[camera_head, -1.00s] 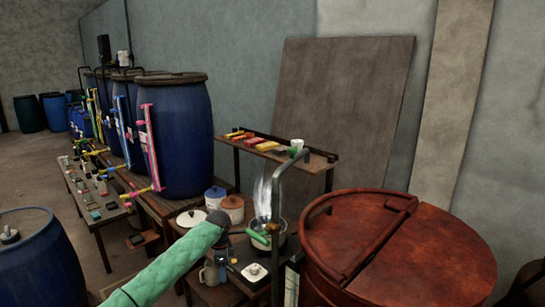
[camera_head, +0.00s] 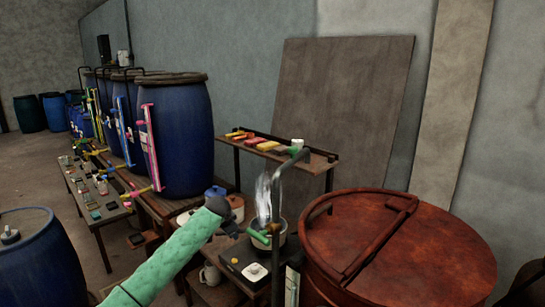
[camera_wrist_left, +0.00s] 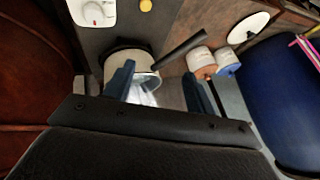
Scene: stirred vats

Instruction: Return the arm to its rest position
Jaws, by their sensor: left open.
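My left arm comes in from the lower left in a green sleeve. Its gripper (camera_head: 234,219) is over the small table, just left of a steaming pot (camera_head: 281,240). In the left wrist view the two fingers (camera_wrist_left: 157,88) stand wide apart, with nothing held between them. The pot also shows in that view (camera_wrist_left: 124,59), partly behind one finger. A green handle (camera_head: 258,238) shows at the pot's left side in the head view. My right gripper is in neither view.
A rusty red vat (camera_head: 430,245) stands at right, with a grey upright pipe (camera_head: 276,210) beside the pot. Blue barrels (camera_head: 180,130) line the left. A shelf (camera_head: 315,160) holds coloured blocks. A jug (camera_head: 211,277) stands under my arm.

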